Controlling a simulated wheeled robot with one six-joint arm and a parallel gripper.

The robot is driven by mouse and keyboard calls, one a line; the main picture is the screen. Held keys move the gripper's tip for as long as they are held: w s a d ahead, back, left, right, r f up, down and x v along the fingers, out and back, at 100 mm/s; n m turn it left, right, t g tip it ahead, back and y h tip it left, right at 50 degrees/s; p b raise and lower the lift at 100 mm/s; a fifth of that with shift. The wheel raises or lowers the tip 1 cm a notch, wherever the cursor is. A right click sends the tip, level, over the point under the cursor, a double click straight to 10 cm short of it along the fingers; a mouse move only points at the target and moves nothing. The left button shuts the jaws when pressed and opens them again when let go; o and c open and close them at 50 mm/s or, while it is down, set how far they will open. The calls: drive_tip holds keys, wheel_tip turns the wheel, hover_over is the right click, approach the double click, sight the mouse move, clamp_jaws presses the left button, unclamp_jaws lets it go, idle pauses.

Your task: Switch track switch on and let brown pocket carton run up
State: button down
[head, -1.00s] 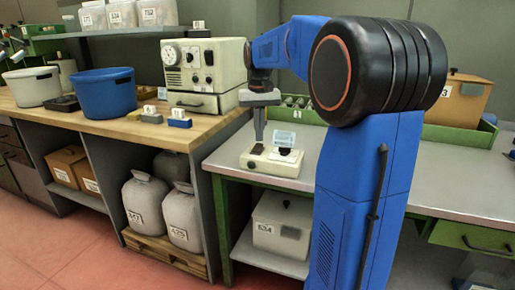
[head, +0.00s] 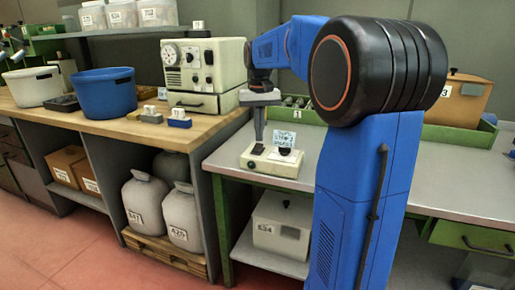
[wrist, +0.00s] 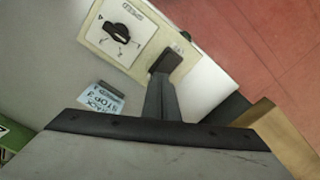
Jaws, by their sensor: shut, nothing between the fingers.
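A cream control box (head: 272,167) stands on the front left of the grey bench; I take it for the track switch. It has a dark rocker (head: 257,149) at its left and a black rotary knob, which shows in the wrist view (wrist: 124,31). My gripper (head: 259,137) is shut and empty, pointing down right over the rocker. In the wrist view its fingers (wrist: 161,88) end beside the rocker (wrist: 170,63); I cannot tell whether they touch it. I cannot pick out a brown pocket carton.
A green tray (head: 440,134) lies behind my arm, with a brown lidded box (head: 463,98) at the back right. The wooden bench at left holds a blue tub (head: 104,94) and a cream instrument (head: 205,72). Brown cartons (head: 65,163) sit under it. The grey bench's right front is clear.

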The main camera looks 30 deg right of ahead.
sight(259, 144)
drive_tip(key=shift+f, duration=0.85)
idle(0.7)
drive_tip(key=shift+r, duration=3.5)
drive_tip(key=s+a+f+n+t, duration=0.1)
drive_tip(key=s+a+f, duration=0.4)
drive_tip(key=s, duration=0.5)
drive_tip(key=s+a+f+n+t, duration=0.2)
drive_tip(key=s+a+f, duration=0.3)
drive_tip(key=s, duration=0.5)
drive_tip(key=s+a+f+n+t, duration=0.1)
drive_tip(key=s+a+f, duration=0.4)
drive_tip(key=s+f, duration=0.4)
drive_tip(key=shift+s+a+t, duration=0.3)
drive_tip(key=shift+s+t, duration=0.1)
drive_tip(key=shift+s, duration=0.25)
